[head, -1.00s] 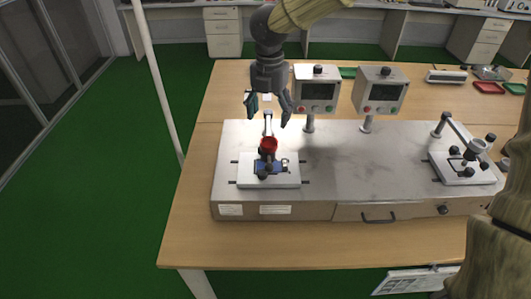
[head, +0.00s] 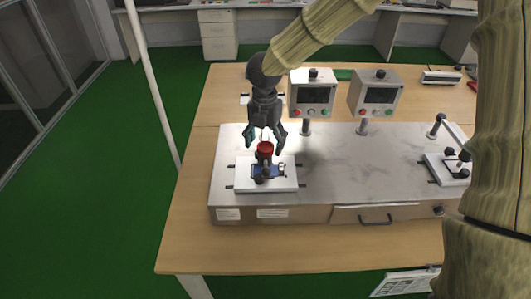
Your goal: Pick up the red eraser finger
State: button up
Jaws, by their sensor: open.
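The red eraser finger (head: 265,148) is a small red cylinder. It stands upright on a dark holder above the white plate (head: 243,184) of the left test station. My gripper (head: 264,143) points down from above with its fingers spread apart. In the picture one finger is to the left of the red piece and one to the right. I cannot tell whether either finger touches it. The arm of the fixture behind the red piece is mostly hidden by my gripper.
The metal test bench (head: 330,170) stands on a wooden table (head: 320,242). Two control boxes (head: 312,92) (head: 375,94) on posts rise to the right of my gripper. A second test station (head: 448,165) is at the right, partly hidden by my arm. The bench middle is clear.

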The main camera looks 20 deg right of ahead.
aim_at(265, 151)
jog(key=shift+f, duration=1.4)
jog(key=c, duration=1.1)
jog(key=shift+c, duration=0.2)
notch_tip(265, 151, up, 10)
jog(key=b, duration=0.2)
jog(key=shift+r+p, duration=0.1)
jog(key=shift+p, duration=0.3)
